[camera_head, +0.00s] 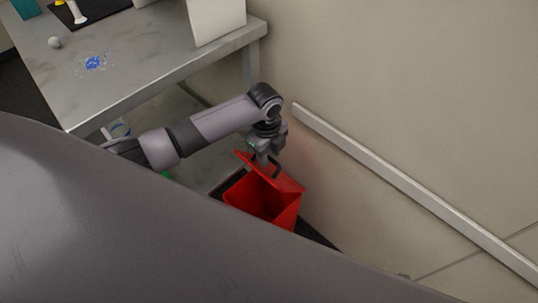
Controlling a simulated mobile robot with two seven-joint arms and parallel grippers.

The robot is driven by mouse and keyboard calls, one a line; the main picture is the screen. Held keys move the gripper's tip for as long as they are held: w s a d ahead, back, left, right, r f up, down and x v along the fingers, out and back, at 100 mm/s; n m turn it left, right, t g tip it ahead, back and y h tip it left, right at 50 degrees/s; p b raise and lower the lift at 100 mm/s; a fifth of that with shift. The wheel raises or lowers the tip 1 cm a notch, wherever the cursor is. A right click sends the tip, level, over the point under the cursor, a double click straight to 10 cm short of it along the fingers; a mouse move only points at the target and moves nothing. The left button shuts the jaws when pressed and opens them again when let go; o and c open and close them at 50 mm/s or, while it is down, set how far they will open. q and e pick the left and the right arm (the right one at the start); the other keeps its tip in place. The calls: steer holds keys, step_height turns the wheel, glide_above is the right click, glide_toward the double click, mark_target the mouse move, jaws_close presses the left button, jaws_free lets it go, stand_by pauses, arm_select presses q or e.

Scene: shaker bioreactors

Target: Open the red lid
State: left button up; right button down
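A red bin (262,200) stands low between the table and the wall. Its red lid (284,180) is raised and tilted, and the dark inside of the bin shows below it. My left gripper (268,160) points down at the lid's upper side, by a dark handle (276,168). The fingers are small and partly merged with the handle, so I cannot tell whether they are shut on it. My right gripper is not in view. My own grey body hides the bin's lower front.
A grey table (130,72) at the upper left holds a white box (216,18), a small round object (55,42) and a blue spill-like patch (93,62). The wall with a pale rail (400,182) bounds the right side closely.

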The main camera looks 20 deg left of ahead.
arm_select(q)
jaws_close()
stand_by(1.5)
